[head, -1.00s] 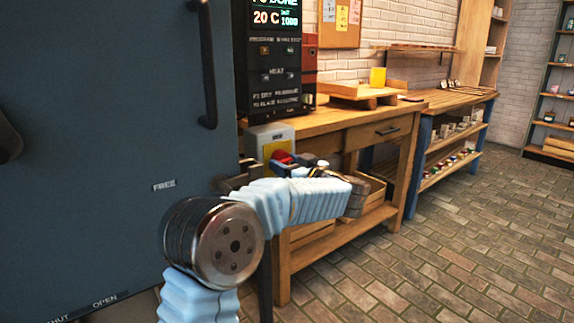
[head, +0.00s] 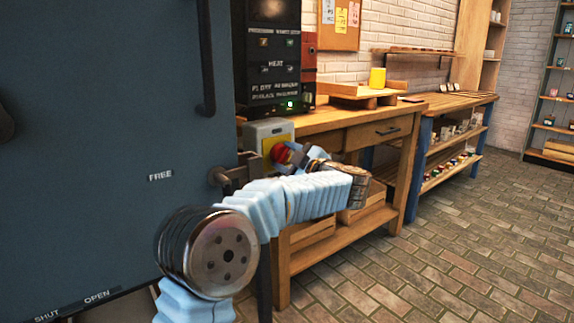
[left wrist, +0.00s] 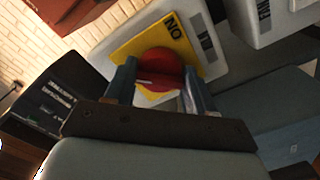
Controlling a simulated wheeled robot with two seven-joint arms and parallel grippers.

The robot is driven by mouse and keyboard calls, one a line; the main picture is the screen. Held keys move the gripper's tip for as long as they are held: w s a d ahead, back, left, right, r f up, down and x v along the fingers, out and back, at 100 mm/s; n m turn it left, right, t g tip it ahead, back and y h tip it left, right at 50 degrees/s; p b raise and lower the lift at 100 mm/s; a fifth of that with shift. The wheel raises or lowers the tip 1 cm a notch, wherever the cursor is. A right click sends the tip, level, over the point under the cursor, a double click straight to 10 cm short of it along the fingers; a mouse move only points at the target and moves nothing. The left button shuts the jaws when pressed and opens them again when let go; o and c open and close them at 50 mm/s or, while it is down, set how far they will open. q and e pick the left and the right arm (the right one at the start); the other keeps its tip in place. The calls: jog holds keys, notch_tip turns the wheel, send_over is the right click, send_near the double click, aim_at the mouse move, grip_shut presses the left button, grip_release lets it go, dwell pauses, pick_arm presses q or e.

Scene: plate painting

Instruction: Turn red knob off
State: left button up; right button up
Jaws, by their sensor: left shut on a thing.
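The red knob (head: 281,152) is on a grey switch box (head: 256,128) with a yellow plate, at the left end of the wooden bench. In the left wrist view the red knob (left wrist: 162,68) sits between my left gripper's two fingers, before the yellow plate (left wrist: 135,45) lettered "ON", which reads upside down. My left gripper (left wrist: 159,90) is shut on the knob. In the head view my left arm partly hides the gripper and knob. My right gripper is not in view.
A large blue-grey door (head: 110,130) with a dark handle fills the left. A black control panel (head: 272,75) stands behind the switch box; its display is dark and a small green light shows. The wooden bench (head: 330,118) runs right. The brick floor (head: 450,240) is clear.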

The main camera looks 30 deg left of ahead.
pick_arm(q)
jog(key=shift+n+b, duration=2.65)
jog(key=shift+n, duration=1.55)
jog(key=o, duration=1)
jog(key=v, duration=1.4)
